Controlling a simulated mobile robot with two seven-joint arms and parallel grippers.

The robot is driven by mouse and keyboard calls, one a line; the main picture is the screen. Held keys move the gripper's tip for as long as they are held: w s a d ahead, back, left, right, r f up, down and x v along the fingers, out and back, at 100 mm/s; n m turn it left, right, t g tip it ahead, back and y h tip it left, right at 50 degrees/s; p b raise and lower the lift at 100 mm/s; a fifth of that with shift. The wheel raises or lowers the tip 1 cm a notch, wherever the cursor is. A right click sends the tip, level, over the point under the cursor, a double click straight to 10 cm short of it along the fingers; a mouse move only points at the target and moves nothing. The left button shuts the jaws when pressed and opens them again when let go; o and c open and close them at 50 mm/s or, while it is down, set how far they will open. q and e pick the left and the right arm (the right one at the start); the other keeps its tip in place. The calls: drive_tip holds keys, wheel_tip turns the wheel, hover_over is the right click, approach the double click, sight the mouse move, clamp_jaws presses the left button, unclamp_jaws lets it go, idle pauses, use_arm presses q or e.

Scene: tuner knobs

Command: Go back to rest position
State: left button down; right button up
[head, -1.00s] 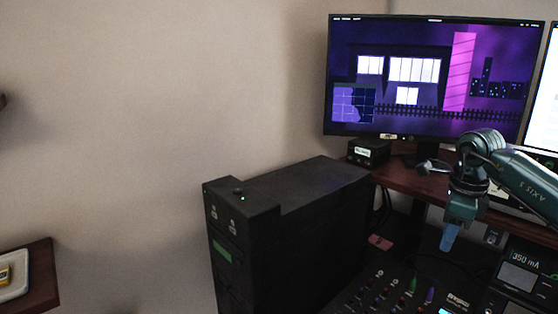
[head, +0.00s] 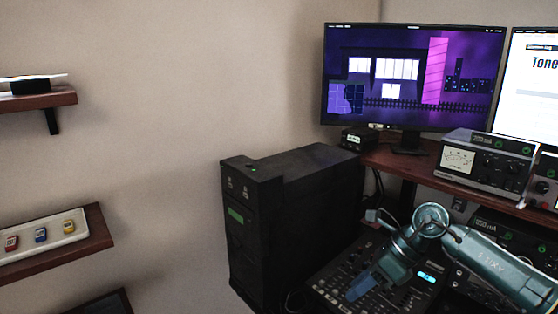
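My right gripper (head: 362,287) shows at the lower right in the head view, at the end of a teal arm that comes in from the right. Its blue fingers point down and left, in front of a dark control panel (head: 330,285) with small knobs. From this side the fingers overlap, so I cannot tell whether they are open or shut. I see nothing sticking out of them. I cannot tell whether they touch the panel. My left gripper is not in view.
A black tower cabinet (head: 300,205) stands left of the panel. A desk shelf (head: 400,168) carries a monitor (head: 410,75) and a meter box (head: 490,160). Wall shelves (head: 100,235) at the left hold a tray with small coloured items. The wall between is bare.

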drive_tip(key=s+a+r+m+t+y, duration=0.1)
drive_tip(key=s+a+m+t+y, duration=0.1)
drive_tip(key=s+a+m+y, duration=0.45)
drive_tip(key=s+a+m+t+y, duration=0.1)
drive_tip(key=a+m+y, duration=0.25)
drive_tip(key=a, duration=0.55)
use_arm(q)
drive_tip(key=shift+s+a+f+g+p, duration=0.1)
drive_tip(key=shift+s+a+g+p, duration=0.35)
drive_tip(key=shift+p, duration=0.6)
use_arm(e)
drive_tip(key=s+d+f+m+t+h, duration=0.2)
drive_tip(key=s+d+f+m+h, duration=0.2)
drive_tip(key=m, duration=0.7)
drive_tip(key=s+d+f+m+t+h, duration=0.2)
drive_tip(key=s+d+f+m+h, duration=0.3)
drive_tip(key=f+m, duration=0.4)
drive_tip(key=s+d+f+m+t+h, duration=0.3)
drive_tip(key=s+d+f+m+h, duration=0.1)
drive_tip(key=m, duration=1)
drive_tip(key=s+f+h, duration=0.1)
drive_tip(key=s+f, duration=0.1)
drive_tip(key=s, duration=0.1)
drive_tip(key=shift+d+f+m, duration=0.25)
drive_tip(key=shift+f+m, duration=0.05)
drive_tip(key=shift+f, duration=0.05)
